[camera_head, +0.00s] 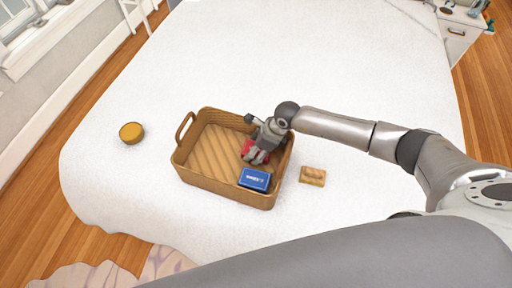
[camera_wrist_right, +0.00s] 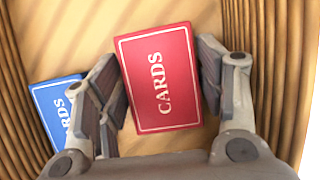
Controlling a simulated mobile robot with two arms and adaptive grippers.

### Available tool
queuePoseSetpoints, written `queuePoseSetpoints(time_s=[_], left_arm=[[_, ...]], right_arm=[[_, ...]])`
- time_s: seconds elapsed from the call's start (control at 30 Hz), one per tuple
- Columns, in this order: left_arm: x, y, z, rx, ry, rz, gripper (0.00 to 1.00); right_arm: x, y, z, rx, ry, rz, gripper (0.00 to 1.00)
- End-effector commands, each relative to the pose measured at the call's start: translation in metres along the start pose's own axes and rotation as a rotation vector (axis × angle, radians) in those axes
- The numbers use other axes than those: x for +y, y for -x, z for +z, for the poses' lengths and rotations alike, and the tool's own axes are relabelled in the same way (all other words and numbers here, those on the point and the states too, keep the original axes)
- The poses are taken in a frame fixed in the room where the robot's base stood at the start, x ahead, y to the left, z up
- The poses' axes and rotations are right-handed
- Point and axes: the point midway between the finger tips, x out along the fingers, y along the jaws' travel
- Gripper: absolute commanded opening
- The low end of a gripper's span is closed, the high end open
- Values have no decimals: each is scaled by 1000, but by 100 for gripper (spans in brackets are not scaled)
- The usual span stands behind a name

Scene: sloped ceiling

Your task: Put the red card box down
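The red card box (camera_wrist_right: 158,80) lies face up in the wicker basket (camera_head: 215,190), low over its floor. It also shows in the head view (camera_head: 248,151), partly covered by my right gripper. My right gripper (camera_wrist_right: 163,85) has one finger along each long side of the box. The fingers look shut on it, though any slight gap on its right side is hard to judge. Whether the box bears on the floor is also hard to tell. My left gripper is not in view.
A blue card box (camera_head: 255,179) lies in the basket's near right corner, left of the red one in the wrist view (camera_wrist_right: 57,112). The basket stands on a white bed (camera_head: 330,70).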

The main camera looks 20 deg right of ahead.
Motion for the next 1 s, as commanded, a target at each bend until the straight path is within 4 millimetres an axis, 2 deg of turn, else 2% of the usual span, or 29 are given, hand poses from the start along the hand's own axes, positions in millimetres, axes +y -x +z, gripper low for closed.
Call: queuePoseSetpoints(time_s=[0.27, 0.47, 0.8, 1.0], left_arm=[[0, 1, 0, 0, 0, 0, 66], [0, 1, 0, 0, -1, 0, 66], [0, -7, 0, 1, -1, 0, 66], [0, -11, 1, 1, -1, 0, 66]], right_arm=[[0, 1, 0, 0, 0, 0, 66], [-1, 13, 0, 0, 0, -2, 66], [-2, 79, 1, -1, 1, -4, 66], [-1, 110, 1, -1, 0, -2, 66]])
